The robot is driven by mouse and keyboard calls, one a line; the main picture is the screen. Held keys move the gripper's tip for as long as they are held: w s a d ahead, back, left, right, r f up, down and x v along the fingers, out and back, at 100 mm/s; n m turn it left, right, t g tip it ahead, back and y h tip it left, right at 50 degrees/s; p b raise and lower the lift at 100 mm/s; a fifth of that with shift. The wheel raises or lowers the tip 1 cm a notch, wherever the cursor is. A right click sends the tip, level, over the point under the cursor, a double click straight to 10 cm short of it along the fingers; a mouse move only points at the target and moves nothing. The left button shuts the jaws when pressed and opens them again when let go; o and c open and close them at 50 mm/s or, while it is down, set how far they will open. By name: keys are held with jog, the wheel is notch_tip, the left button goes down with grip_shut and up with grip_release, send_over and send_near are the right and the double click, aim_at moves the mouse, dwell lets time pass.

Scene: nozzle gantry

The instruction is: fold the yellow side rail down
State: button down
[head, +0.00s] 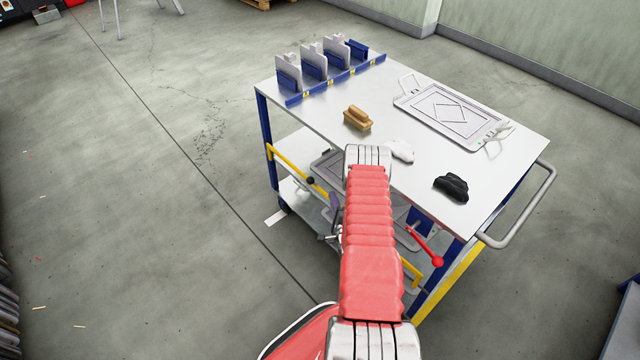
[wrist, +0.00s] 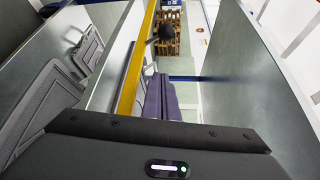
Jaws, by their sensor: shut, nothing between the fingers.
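The yellow side rail (head: 290,163) runs along the near side of the cart, below the top and above the lower shelf. My arm hides its middle; its right end shows low at the right. A black knob (head: 311,181) sits on the rail. In the wrist view the yellow rail (wrist: 137,65) runs away from me, with the black knob (wrist: 165,35) near its far part. My gripper (head: 335,203) is beside the rail, near the knob. In the wrist view my gripper (wrist: 157,80) is shut and empty, just right of the rail. I cannot tell whether they touch.
The cart top (head: 310,115) holds a brown block (head: 357,118), a black object (head: 451,187) and a tray (head: 450,112). A red lever (head: 425,247) sticks out at the near right side. Floor left of the cart is clear.

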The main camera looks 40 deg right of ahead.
aim_at(320, 189)
dwell(0.3)
jog(key=w, duration=0.9)
jog(key=shift+w+d, duration=0.25)
jog(key=shift+d, duration=0.15)
dwell(0.4)
jog(key=shift+d, duration=0.3)
jog(key=shift+s+a+f, duration=0.1)
jog(key=shift+a, duration=0.15)
jog(key=shift+a, duration=0.1)
